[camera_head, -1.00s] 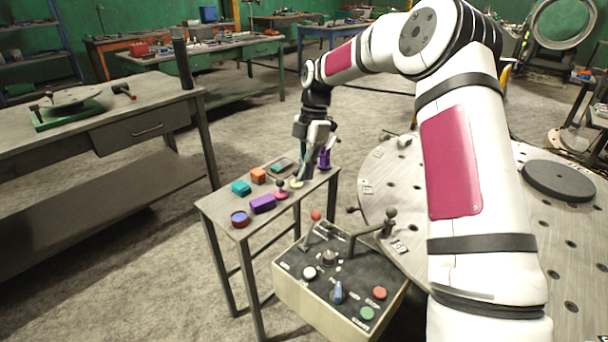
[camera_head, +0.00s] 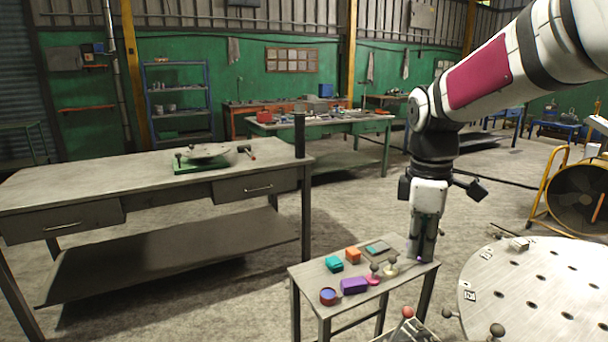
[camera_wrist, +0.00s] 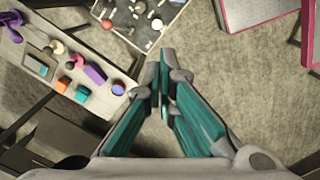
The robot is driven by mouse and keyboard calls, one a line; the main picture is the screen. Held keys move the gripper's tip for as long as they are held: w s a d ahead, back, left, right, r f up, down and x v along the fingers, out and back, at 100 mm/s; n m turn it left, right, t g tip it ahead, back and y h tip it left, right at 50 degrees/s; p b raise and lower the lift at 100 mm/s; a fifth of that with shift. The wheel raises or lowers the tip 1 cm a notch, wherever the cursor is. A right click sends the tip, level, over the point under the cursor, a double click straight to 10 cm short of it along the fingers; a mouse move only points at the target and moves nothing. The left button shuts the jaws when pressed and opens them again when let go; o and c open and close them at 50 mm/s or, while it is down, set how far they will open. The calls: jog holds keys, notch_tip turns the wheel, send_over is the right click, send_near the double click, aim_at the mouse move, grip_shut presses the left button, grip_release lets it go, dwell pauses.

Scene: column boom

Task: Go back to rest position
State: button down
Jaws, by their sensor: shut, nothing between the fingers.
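My gripper (camera_head: 422,258) hangs pointing down in the head view, in front of the right end of the small table (camera_head: 312,272). In the wrist view, my gripper (camera_wrist: 161,62) has its teal-sided fingers closed together at the tips with nothing between them. My arm reaches in from the upper right of the head view. A purple object at the table's right end is mostly hidden behind my gripper in the head view.
The small table holds a purple block (camera_head: 354,286), a teal block (camera_head: 334,264), an orange block (camera_head: 352,254), a round blue-and-red piece (camera_head: 328,296) and knobbed pieces. A control box (camera_wrist: 140,22) shows in the wrist view. A round perforated plate (camera_head: 545,290) stands right; a workbench (camera_head: 90,190) stands left.

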jog(key=s+r+m+t+p, duration=0.1)
jog(key=s+m, duration=0.5)
jog(key=s, duration=0.6)
jog(key=s+a+r+m+t+p, duration=0.1)
jog(key=s+r+m+t+p, duration=0.1)
jog(key=s+m, duration=0.5)
jog(key=s+r+t, duration=0.1)
jog(key=s, duration=0.5)
jog(key=shift+a+y, duration=0.15)
jog(key=shift+y, duration=0.15)
jog(key=shift+a, duration=0.1)
